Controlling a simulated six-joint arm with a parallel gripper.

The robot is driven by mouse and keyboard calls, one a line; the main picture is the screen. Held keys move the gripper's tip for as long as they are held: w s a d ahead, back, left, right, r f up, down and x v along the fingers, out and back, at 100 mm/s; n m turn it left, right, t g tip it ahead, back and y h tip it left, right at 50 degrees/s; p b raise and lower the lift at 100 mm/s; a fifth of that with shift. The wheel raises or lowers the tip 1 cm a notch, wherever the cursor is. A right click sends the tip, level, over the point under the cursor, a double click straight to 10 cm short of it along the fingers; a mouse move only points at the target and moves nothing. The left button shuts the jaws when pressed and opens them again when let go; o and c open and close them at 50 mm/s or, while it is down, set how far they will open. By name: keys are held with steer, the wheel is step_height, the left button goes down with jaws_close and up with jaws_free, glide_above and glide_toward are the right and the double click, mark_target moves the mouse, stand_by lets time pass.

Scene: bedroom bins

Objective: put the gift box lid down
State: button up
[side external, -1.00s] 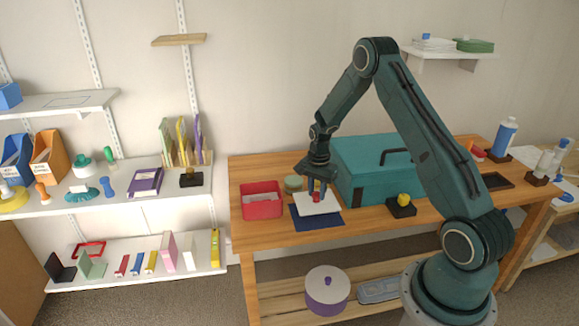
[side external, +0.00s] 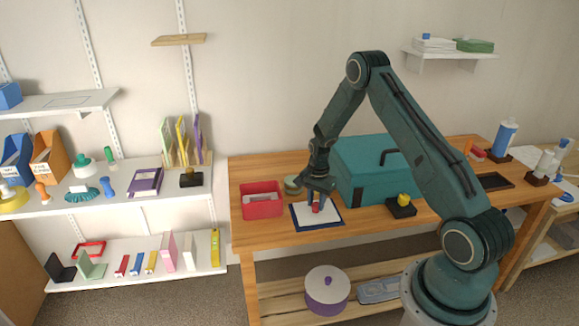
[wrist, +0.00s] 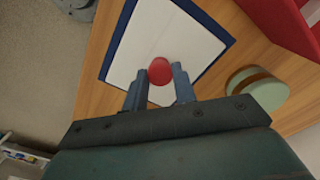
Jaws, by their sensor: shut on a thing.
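The gift box lid is a white square panel (side external: 328,217) with a red knob; it also shows in the wrist view (wrist: 195,45). It lies flat within the outline of a dark blue square mat (side external: 322,227), whose blue border shows around it in the wrist view (wrist: 207,22). Lid and mat look touching or nearly so; I cannot tell if a small gap remains. My gripper (side external: 316,208) points down over the lid, shut on the red knob (wrist: 160,71), which sits between the fingertips in the wrist view.
A red bin (side external: 262,208) stands left of the mat. A round greenish tin (side external: 292,188) is behind it. Bare wooden tabletop (side external: 270,233) lies in front.

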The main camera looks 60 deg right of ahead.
mark_target(316, 204)
steer(key=o, duration=1)
steer(key=shift+f, duration=0.1)
steer(key=shift+c, duration=0.2)
step_height(316, 204, up, 12)
steer(key=shift+r, duration=0.25)
